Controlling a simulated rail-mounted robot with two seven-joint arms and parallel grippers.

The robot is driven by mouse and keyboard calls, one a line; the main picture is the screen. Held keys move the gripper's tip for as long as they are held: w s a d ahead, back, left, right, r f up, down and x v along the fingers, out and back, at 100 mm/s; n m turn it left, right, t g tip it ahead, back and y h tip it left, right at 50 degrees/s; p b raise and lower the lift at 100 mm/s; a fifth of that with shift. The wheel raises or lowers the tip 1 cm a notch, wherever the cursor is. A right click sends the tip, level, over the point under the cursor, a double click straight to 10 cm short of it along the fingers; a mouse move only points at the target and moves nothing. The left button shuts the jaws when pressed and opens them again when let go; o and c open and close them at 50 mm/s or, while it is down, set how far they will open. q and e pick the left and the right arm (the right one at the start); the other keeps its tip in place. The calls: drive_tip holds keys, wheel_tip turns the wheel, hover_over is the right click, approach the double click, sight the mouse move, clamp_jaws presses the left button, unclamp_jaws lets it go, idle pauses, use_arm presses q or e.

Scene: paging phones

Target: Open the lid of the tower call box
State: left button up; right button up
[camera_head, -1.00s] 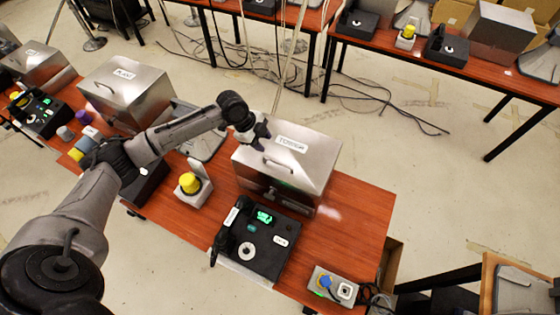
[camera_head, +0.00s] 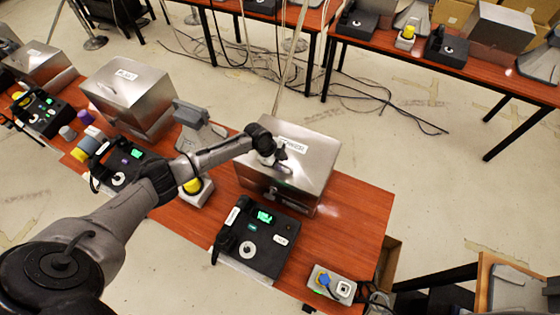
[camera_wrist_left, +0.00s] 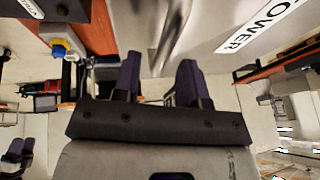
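The tower call box (camera_head: 318,165) is a silver metal box with a white label on its lid. The lid is down, and its bar handle (camera_head: 281,169) is near the front edge. In the left wrist view, the lid (camera_wrist_left: 225,50) fills the top right with a label reading TOWER, and the shiny handle (camera_wrist_left: 172,38) shows just beyond the fingers. My left gripper (camera_head: 280,156) is at the handle, over the lid.
A black phone (camera_head: 270,259) with a green display stands before the box. A yellow-topped device (camera_head: 192,186) is left of it, partly behind my arm. Another silver box (camera_head: 145,95) stands further left. A grey box with a blue button (camera_head: 333,284) sits near the right front edge.

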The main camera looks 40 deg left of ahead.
use_arm(q)
drive_tip(key=shift+f, duration=0.1)
clamp_jaws()
idle(0.4)
